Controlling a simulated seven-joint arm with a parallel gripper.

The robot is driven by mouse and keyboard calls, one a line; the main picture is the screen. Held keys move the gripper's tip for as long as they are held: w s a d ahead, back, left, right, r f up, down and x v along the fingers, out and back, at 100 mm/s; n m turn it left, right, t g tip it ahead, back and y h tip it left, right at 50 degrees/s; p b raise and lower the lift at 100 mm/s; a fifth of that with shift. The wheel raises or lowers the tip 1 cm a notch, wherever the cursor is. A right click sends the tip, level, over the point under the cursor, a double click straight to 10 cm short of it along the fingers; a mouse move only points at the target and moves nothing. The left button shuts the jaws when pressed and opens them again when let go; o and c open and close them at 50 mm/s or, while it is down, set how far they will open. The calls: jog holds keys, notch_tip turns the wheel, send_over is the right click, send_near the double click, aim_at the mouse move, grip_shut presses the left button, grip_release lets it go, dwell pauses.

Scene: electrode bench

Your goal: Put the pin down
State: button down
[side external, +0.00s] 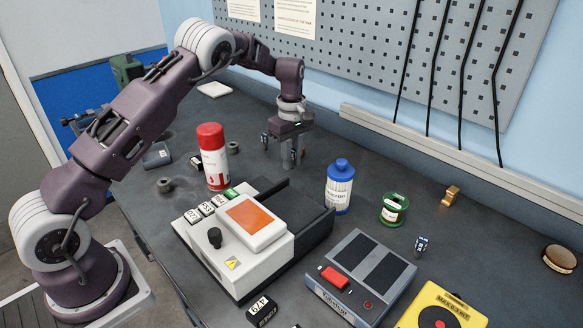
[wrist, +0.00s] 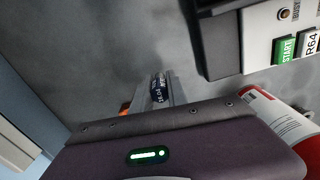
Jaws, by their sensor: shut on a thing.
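My gripper (side external: 291,158) points down over the back of the grey bench, behind the red spray can. In the wrist view its fingers (wrist: 166,92) are shut on a small dark pin (wrist: 158,90) with white lettering. The fingers hide much of the pin in the side view, and I cannot tell whether its lower end touches the bench. A similar dark-and-white pin (side external: 421,244) stands apart on the right of the bench.
The white instrument with an orange screen (side external: 252,222) and its dark block stand in front of my gripper. The red can (side external: 213,158) is to the left, the blue-capped bottle (side external: 340,187) and green spool (side external: 394,208) to the right. Bench around the fingers looks clear.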

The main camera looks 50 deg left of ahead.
aim_at(152, 152)
notch_tip(152, 152, up, 7)
jog(key=shift+f, duration=0.1)
jog(key=s+a+n, duration=0.1)
jog(key=s+a, duration=0.3)
jog(key=a, duration=0.5)
jog(key=s+a+n, duration=0.2)
jog(key=s+a, duration=0.2)
jog(key=a, duration=0.6)
jog(key=s+a+n, duration=0.3)
jog(key=s+a, duration=1.2)
jog(key=s, duration=0.1)
jog(key=f, duration=0.9)
jog(key=shift+s+a+f, duration=0.2)
jog(key=shift+s+f, duration=0.05)
jog(key=shift+s, duration=0.15)
jog(key=shift+f, duration=0.1)
jog(key=c, duration=1.6)
grip_release()
